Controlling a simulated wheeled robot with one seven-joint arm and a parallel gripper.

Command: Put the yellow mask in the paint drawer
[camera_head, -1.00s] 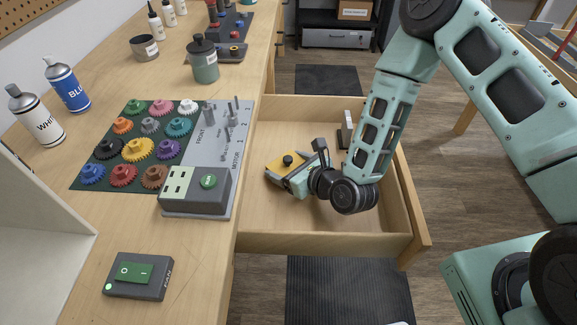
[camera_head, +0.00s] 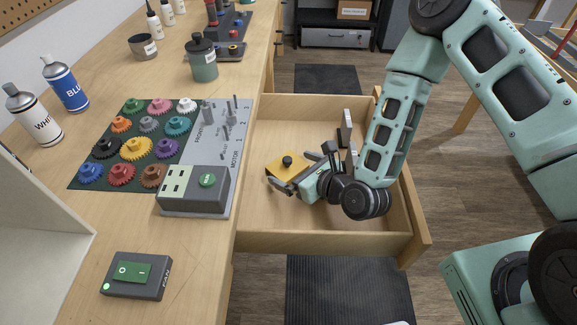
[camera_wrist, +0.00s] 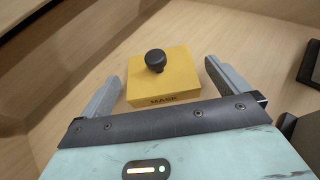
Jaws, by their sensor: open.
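The yellow mask (camera_head: 284,167) is a flat yellow block with a black knob on top. It lies on the floor of the open wooden drawer (camera_head: 325,238). In the wrist view the mask (camera_wrist: 178,82) shows the word MASK on its near side and lies just ahead of my fingers. My gripper (camera_head: 292,179) is inside the drawer, to the right of the mask. In the wrist view my gripper (camera_wrist: 160,88) is open, with one finger at each side of the mask's near end and gaps between. It holds nothing.
A dark item (camera_head: 346,128) stands at the drawer's back right. The drawer's front left floor is clear.

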